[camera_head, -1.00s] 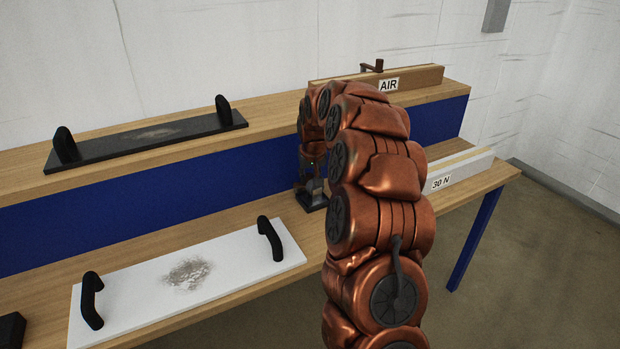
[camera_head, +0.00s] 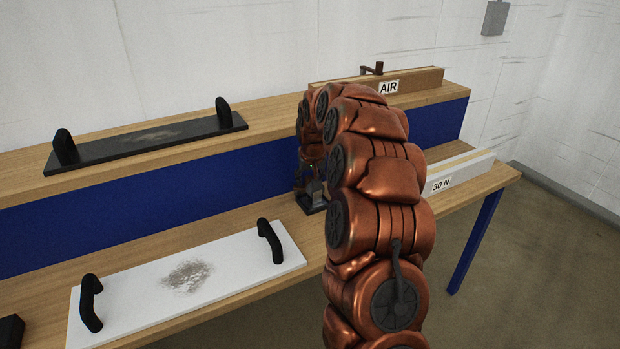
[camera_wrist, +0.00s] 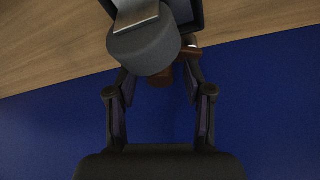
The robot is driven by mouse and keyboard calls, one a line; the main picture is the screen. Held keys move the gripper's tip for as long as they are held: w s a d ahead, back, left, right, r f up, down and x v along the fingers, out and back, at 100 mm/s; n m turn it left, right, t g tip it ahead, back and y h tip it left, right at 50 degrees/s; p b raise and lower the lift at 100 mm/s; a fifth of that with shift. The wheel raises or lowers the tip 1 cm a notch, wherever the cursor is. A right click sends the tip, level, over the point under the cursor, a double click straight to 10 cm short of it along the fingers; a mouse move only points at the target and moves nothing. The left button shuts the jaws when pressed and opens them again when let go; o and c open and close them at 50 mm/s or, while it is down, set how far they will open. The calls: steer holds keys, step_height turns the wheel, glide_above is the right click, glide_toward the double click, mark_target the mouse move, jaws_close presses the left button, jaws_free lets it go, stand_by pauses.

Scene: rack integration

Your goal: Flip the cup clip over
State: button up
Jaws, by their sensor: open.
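A small grey metal piece on a dark base (camera_head: 313,203) stands on the lower wooden shelf, partly behind my arm; I take it to be the cup clip's fixture. In the wrist view, a grey rounded block with a flat metal plate (camera_wrist: 145,48) sits at the top, over a dark frame. A reddish-brown part (camera_wrist: 162,78) shows just below it, between my fingers; I cannot tell whether this is the clip itself. My gripper (camera_wrist: 160,74) is open, its fingers on either side of this part. Contact cannot be made out. In the head view my arm hides much of the gripper.
A white panel with black handles (camera_head: 245,278) lies on the lower shelf at left. A black panel (camera_head: 190,128) lies on the upper shelf. An AIR rail (camera_head: 425,79) with a reddish lever and a 30 N rail (camera_head: 470,172) stand at right. A blue board (camera_head: 130,215) backs the lower shelf.

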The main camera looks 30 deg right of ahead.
steer(key=v, duration=1.2)
steer(key=shift+c, duration=0.2)
